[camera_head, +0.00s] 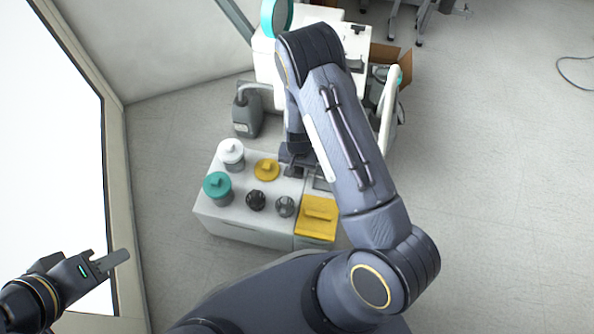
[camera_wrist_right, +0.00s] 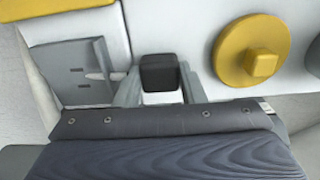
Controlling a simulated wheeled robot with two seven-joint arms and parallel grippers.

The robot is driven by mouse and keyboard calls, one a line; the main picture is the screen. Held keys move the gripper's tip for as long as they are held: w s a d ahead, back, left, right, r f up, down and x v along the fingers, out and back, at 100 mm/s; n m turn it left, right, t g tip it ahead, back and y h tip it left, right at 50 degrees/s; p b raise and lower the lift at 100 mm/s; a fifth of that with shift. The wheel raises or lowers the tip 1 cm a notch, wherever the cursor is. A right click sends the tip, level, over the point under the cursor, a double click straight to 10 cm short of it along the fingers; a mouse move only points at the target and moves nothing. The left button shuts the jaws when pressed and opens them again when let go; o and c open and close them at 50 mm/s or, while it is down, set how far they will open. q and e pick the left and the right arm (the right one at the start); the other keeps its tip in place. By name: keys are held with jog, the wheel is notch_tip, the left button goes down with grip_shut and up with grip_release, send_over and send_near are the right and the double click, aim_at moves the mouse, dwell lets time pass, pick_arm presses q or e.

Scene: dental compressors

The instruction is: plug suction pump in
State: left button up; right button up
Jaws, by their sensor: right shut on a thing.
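My right gripper (camera_head: 292,170) is above the white cabinet top (camera_head: 292,192), partly hidden by its own arm. In the right wrist view its fingers (camera_wrist_right: 158,88) are shut on a black block-like plug (camera_wrist_right: 158,72). Whether the plug touches the surface behind it cannot be told. A grey plate (camera_wrist_right: 78,70) with a small slot lies left of the plug in that view. My left gripper (camera_head: 112,261) is empty at the lower left, seen side-on, so its finger gap is unclear. A grey unit (camera_head: 247,118) with a hose, possibly the suction pump, stands behind the cabinet.
White equipment (camera_head: 355,45) and a cardboard box (camera_head: 392,55) stand behind.

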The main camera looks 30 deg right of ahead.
aim_at(299, 170)
jog(key=shift+r, duration=0.15)
jog(key=shift+r, duration=0.2)
jog(key=r+p, duration=0.1)
jog(key=r, duration=0.1)
jog(key=r+p, duration=0.1)
jog(key=shift+s+d+r+p, duration=0.1)
jog(key=shift+s+r+p, duration=0.15)
jog(key=shift+r+p, duration=0.1)
jog(key=s+d+r+p, duration=0.4)
jog(key=s+r, duration=0.4)
jog(key=s, duration=0.4)
jog(key=shift+s+d+r+p, duration=0.3)
jog(key=shift+d+r+p, duration=0.05)
jog(key=shift+d, duration=0.05)
